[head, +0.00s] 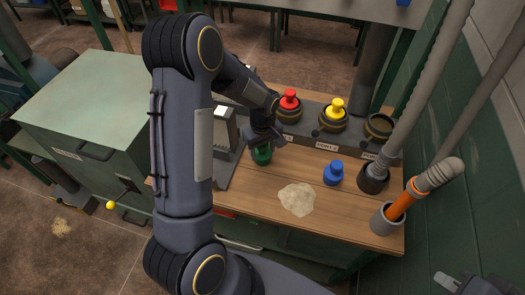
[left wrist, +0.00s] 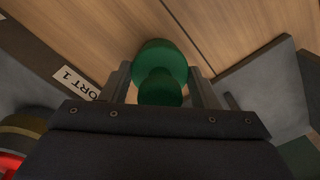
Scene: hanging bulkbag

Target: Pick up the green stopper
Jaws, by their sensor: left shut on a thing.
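The green stopper (head: 262,155) is at the left part of the wooden bench, below my left gripper (head: 262,138). In the left wrist view the green stopper (left wrist: 162,62) sits between the two fingers of my left gripper (left wrist: 163,88), which are shut on its narrower knob. Its wider body points away from the gripper towards the wood. I cannot tell whether it touches the bench. The arm hides part of the area around it in the head view. A small part of a dark grey gripper, apparently my right one (head: 462,283), shows at the lower right edge; its fingers are unclear.
A red stopper (head: 289,99) and a yellow stopper (head: 335,108) sit in ports on the grey block; the right port (head: 378,127) is open. A blue stopper (head: 334,172) and a beige powder patch (head: 296,199) are on the bench (head: 345,222). Grey holders with hoses stand at right.

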